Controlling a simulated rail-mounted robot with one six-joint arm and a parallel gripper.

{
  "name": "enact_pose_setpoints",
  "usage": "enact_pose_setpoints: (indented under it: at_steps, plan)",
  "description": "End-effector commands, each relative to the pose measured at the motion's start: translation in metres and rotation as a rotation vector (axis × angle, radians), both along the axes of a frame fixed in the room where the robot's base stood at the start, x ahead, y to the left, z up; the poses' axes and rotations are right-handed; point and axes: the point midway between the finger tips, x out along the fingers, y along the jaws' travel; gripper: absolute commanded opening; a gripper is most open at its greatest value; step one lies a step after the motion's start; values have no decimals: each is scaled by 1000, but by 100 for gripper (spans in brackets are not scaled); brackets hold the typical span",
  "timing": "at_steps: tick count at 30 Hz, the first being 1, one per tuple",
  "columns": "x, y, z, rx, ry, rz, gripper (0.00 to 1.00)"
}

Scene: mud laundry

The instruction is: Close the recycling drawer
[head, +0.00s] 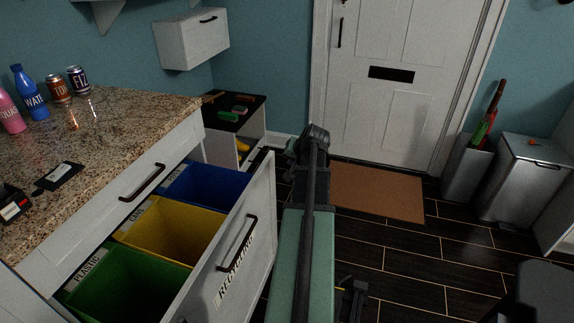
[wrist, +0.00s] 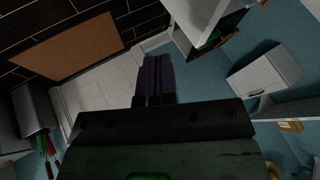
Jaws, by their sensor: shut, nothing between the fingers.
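The recycling drawer's white front (head: 252,212) stands pulled out from under the granite counter in the head view. It carries a dark handle (head: 237,243) and a RECYCLING label (head: 236,275). Inside the open drawer are a blue bin (head: 205,188), a yellow bin (head: 170,228) and a green bin (head: 130,285). My arm reaches forward just right of the drawer front. In the wrist view my gripper (wrist: 155,62) has its dark fingers together with nothing between them. My gripper is not clearly distinguishable in the head view. I cannot make out the drawer in the wrist view.
The granite counter (head: 110,130) holds bottles and cans. A low bench (head: 240,118) stands beyond the drawer. A brown doormat (head: 376,190) lies before the white door (head: 400,95). A metal trash bin (head: 522,180) stands at right. Dark floor right of my arm is largely clear.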

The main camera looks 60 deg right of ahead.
Motion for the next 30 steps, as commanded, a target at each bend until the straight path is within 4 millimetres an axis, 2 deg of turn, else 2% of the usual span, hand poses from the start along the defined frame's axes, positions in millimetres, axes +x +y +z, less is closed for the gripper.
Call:
enact_pose_setpoints:
  at_steps: [1, 11, 13, 18, 30]
  plan:
    - [7, -4, -18, 0, 1, 2, 0]
    - [46, -22, -76, 1, 2, 4, 0]
    - [60, -16, -65, 0, 2, 6, 0]
    - [79, -11, -65, 0, 2, 4, 0]
    - [83, -10, -65, 0, 2, 2, 0]
